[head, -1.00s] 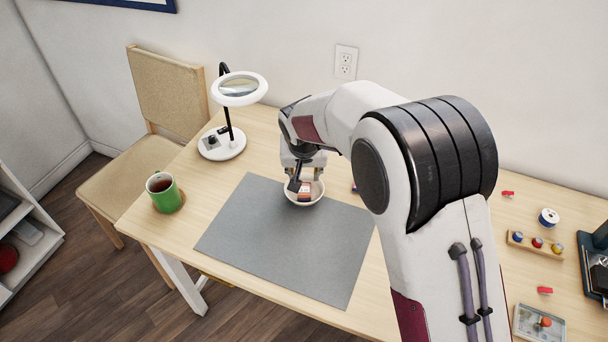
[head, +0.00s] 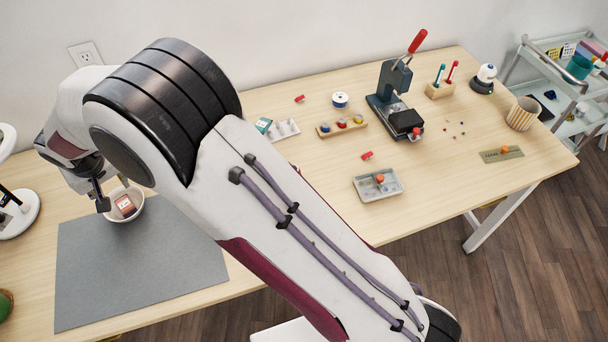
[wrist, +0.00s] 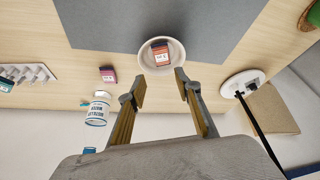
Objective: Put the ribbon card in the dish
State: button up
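A white round dish (head: 138,212) stands at the back edge of the grey mat; it also shows in the wrist view (wrist: 145,61). A small red card with a dark top and white label (head: 125,205) lies inside it, tilted; it also shows in the wrist view (wrist: 160,53). I take it for the ribbon card. My gripper (wrist: 163,92) is open and empty, its two fingers apart, pointing toward the dish. In the head view my arm hides much of the gripper, which is close by the dish.
A pink and dark card (wrist: 108,74) and a white labelled jar (wrist: 97,110) are left of the fingers in the wrist view. A grey mat (head: 140,265) lies clear in front. A grey tray (head: 378,185), spool rack (head: 341,127) and press (head: 392,100) stand to the right.

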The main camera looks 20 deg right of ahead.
jog(key=s+d+r+m, duration=0.1)
jog(key=s+d+r, duration=0.3)
jog(key=d+r, duration=0.7)
jog(key=s+d+r+m, duration=0.1)
jog(key=s+d+r, duration=0.2)
jog(key=d+r, duration=0.8)
jog(key=s+d+f+m+t+h, duration=0.1)
jog(key=s+d+f+m, duration=0.1)
jog(key=s+d, duration=1.7)
jog(key=s+f, duration=0.1)
jog(key=s, duration=0.2)
jog(key=shift+s+d+h, duration=0.2)
jog(key=shift+d+h, duration=0.1)
jog(key=shift+h, duration=0.1)
